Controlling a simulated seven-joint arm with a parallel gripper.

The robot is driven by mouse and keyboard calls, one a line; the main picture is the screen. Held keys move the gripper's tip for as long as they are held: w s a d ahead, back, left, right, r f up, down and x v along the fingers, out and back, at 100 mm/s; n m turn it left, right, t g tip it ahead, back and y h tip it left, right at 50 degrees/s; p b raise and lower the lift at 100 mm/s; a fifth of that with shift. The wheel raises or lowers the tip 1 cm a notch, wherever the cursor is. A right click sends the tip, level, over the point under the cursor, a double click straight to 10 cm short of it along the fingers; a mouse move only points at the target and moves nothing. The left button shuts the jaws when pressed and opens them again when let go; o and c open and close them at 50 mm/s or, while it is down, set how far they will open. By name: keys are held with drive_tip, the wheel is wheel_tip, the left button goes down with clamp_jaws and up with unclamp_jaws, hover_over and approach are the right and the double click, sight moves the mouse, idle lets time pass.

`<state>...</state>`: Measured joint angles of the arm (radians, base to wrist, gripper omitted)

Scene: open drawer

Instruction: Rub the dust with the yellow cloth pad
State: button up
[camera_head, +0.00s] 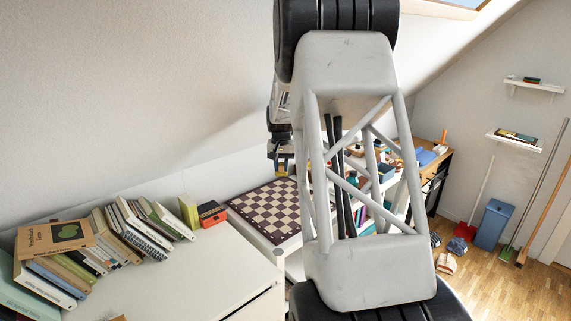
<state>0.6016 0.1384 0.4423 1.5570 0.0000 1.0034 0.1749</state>
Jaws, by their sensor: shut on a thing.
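My gripper (280,168) shows small and partly covered, just left of my large grey arm link. It is above the far end of a checkered board and looks shut, with a small yellow patch at its fingers. The patch fits the yellow cloth pad, but its shape is too small to make out. I cannot make out any dust; my arm hides much of the surface behind it.
The checkered board (264,211) lies on a white unit. A white top (190,283) at the front left holds rows of books (100,245) and an orange-black box (212,213). A blue bin (493,224) and brooms stand at right. Wooden floor there is partly clear.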

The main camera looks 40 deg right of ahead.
drive_tip(key=w+a+f+m, duration=0.1)
drive_tip(key=w+a+f, duration=0.15)
drive_tip(key=a, duration=0.85)
drive_tip(key=w+a+f, duration=0.1)
drive_tip(key=a+f, duration=0.3)
drive_tip(key=a, duration=0.7)
drive_tip(key=w+a+f+m, duration=0.1)
drive_tip(key=a+f, duration=0.3)
drive_tip(key=a, duration=0.8)
drive_tip(key=s+a+f, duration=0.1)
drive_tip(key=s+a, duration=0.1)
drive_tip(key=a, duration=1.1)
drive_tip(key=s+a+f+n, duration=0.1)
drive_tip(key=s+a, duration=0.1)
drive_tip(key=a, duration=1.2)
drive_tip(key=s+a+f+n, duration=0.1)
drive_tip(key=s+a+f, duration=0.1)
drive_tip(key=a, duration=1.2)
drive_tip(key=shift+s+a, duration=0.2)
drive_tip(key=shift+s, duration=0.15)
